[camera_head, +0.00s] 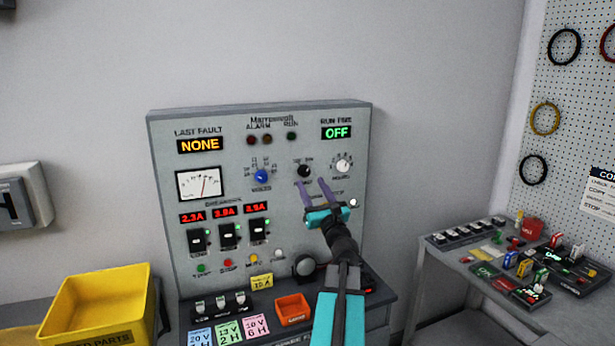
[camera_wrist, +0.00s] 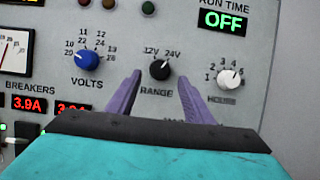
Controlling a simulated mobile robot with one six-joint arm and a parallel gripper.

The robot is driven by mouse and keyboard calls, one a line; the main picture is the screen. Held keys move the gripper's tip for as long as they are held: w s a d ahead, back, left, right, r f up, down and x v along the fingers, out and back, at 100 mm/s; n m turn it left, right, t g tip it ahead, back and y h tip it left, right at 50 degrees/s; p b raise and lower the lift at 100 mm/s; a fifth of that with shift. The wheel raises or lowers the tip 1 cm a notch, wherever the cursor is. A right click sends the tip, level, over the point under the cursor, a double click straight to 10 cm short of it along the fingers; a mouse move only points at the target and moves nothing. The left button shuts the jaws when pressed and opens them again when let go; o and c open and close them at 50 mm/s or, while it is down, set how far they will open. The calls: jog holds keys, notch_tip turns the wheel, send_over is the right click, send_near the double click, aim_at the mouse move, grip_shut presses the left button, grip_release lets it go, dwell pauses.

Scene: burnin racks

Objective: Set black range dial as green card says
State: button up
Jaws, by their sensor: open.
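The black RANGE dial (camera_head: 304,171) is on the grey panel, between the blue VOLTS dial and the white HOURS dial. In the wrist view the black dial (camera_wrist: 160,69) has the marks 12V and 24V above it; I cannot tell surely which one its pointer faces. The green card (camera_head: 228,331) lies on the ledge between a blue card and a pink card. It seems to read 13 V, 2 H, but the print is small. My gripper (camera_head: 314,184) is open and empty, its purple fingers just below the black dial and spread to either side of it.
The blue VOLTS dial (camera_wrist: 88,60) and white HOURS dial (camera_wrist: 229,78) flank the black dial closely. Breaker switches (camera_head: 228,235) sit lower left on the panel. An orange tray (camera_head: 293,309) and a yellow bin (camera_head: 98,305) stand in front. A cluttered side table (camera_head: 455,262) is at right.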

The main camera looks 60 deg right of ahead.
aim_at(306, 174)
jog(key=shift+p+x, duration=0.7)
jog(key=shift+x, duration=1.55)
jog(key=shift+c, duration=0.4)
jog(key=c, duration=1)
jog(key=shift+o, duration=0.2)
